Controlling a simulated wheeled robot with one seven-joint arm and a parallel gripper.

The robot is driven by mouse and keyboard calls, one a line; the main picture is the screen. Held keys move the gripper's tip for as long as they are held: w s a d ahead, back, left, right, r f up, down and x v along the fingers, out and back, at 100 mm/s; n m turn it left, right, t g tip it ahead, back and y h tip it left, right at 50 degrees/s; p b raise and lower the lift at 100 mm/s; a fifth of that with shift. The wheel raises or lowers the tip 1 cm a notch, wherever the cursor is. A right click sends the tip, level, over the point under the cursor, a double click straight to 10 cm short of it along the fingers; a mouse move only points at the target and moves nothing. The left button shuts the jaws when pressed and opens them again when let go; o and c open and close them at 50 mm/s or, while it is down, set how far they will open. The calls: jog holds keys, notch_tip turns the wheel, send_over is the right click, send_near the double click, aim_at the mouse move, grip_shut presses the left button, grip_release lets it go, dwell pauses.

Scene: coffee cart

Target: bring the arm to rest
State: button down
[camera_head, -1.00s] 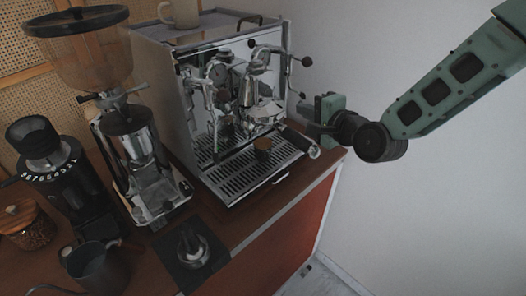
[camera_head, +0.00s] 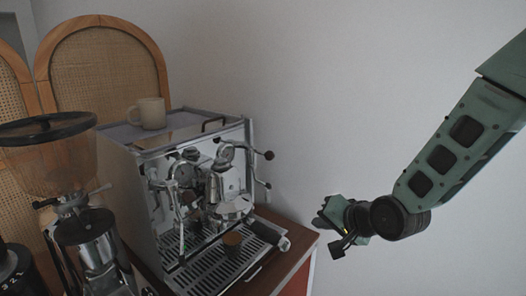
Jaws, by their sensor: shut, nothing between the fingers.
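My gripper (camera_head: 332,226) is at the end of my green arm, right of the counter's right end and apart from the espresso machine. It is shut and empty, with its fingers pointing left and down. The chrome espresso machine (camera_head: 170,195) stands on the brown counter (camera_head: 302,240).
A beige mug (camera_head: 149,113) stands on top of the machine. A grinder (camera_head: 85,235) with a smoky hopper is at left. The space before the white wall (camera_head: 350,110) around my arm is clear.

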jog(key=s+d+r+n+g+h, duration=0.3)
jog(key=s+d+n+g+h, duration=0.25)
jog(key=s+d, duration=1.25)
jog(key=s+a+n+g+b, duration=0.1)
jog(key=s+a+n, duration=0.2)
jog(key=s+a, duration=0.3)
jog(key=s+a+n+g+b, duration=0.1)
jog(key=s+a+n, duration=0.3)
jog(key=a, duration=0.7)
jog(key=shift+s+f+g, duration=0.4)
jog(key=shift+s+g, duration=0.35)
jog(key=shift+s, duration=0.25)
jog(key=shift+a+y, duration=0.1)
jog(key=shift+y, duration=0.15)
